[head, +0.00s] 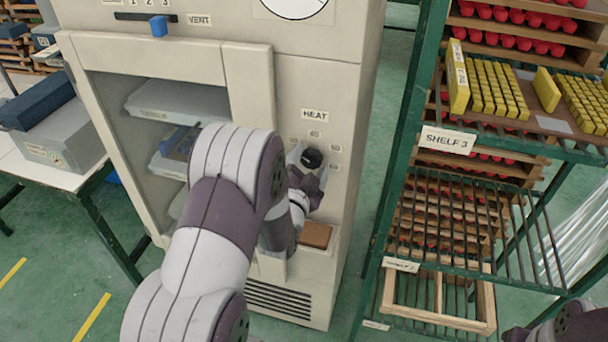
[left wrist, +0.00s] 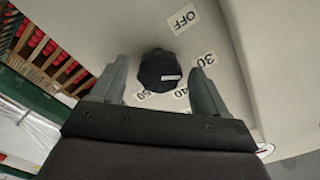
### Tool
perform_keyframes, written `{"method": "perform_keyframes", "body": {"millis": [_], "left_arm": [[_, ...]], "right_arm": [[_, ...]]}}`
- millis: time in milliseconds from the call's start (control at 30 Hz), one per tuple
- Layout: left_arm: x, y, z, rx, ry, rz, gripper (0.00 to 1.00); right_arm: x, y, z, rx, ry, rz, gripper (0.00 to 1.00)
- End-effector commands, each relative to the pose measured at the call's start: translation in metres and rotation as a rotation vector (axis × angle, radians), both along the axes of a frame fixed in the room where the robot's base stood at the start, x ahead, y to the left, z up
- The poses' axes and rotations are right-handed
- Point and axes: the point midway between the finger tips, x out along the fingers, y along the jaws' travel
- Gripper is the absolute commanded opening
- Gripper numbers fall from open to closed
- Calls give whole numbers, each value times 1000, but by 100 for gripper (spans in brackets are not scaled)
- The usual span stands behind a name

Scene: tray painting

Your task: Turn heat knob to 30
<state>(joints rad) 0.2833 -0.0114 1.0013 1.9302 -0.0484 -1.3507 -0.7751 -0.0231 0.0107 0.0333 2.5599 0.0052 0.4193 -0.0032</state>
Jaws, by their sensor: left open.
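The black heat knob (head: 312,157) is on the front panel of the cream oven, under the HEAT label (head: 315,115). My left gripper (head: 309,167) is at the panel, with its fingers on either side of the knob. In the left wrist view the knob (left wrist: 160,70) lies between the two open fingers (left wrist: 158,86), with a gap on each side. The OFF label (left wrist: 183,18) and the 30 label (left wrist: 207,60) show there; the 40 label is partly visible. A white mark is on the knob; its exact setting cannot be told. My right gripper is not in view.
The oven (head: 350,60) has an open window with trays inside. A brown block (head: 315,234) is on the oven front below the knob. A green rack (head: 400,150) with paint blocks and trays stands to the right. A table (head: 45,165) with boxes stands at left.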

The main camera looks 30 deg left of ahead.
Motion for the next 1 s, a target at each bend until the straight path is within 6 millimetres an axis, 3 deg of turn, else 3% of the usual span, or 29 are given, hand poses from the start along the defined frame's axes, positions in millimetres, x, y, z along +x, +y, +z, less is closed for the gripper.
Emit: {"method": "perform_keyframes", "body": {"millis": [400,500,667,1000], "left_arm": [[-93,-22,-3,0,1,1,75],[-108,-25,-2,-1,3,1,75],[-117,-28,-1,0,1,0,75],[-117,-28,-1,0,2,1,75]], "right_arm": [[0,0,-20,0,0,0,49],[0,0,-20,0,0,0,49],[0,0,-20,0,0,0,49],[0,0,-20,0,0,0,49]]}}
